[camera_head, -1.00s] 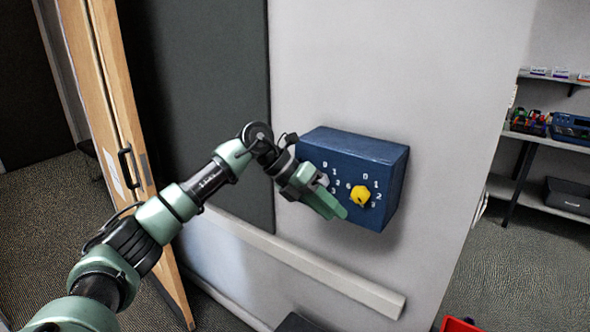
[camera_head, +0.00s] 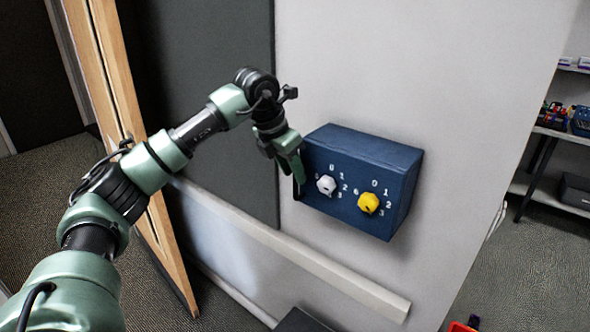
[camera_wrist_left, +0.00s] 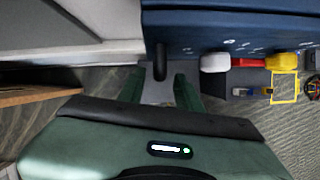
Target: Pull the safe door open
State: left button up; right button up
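The safe (camera_head: 372,152) is a dark blue box on the pale wall. Its front door (camera_head: 347,201) looks closed and carries a white dial (camera_head: 326,184) and a yellow dial (camera_head: 368,203) with white numbers. My left gripper (camera_head: 298,176) is at the door's left edge, pointing down in the picture. In the left wrist view, a dark handle (camera_wrist_left: 160,62) on the safe shows between the two green fingers (camera_wrist_left: 158,92), which are apart with gaps on both sides. The handle is mostly hidden in the head view. My right gripper is not in view.
A pale rail (camera_head: 330,268) runs along the wall below the safe. A wooden door (camera_head: 120,90) stands at the left, and a shelf (camera_head: 565,135) with items at the right. The space in front of the safe is free.

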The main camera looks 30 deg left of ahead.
pick_arm(q)
jog(key=shift+w+d+f, duration=0.1)
jog(key=shift+w+f, duration=0.25)
jog(key=shift+f, duration=0.15)
jog(key=shift+w+f, duration=0.25)
jog(key=shift+f, duration=0.15)
jog(key=shift+s, duration=0.1)
grip_shut()
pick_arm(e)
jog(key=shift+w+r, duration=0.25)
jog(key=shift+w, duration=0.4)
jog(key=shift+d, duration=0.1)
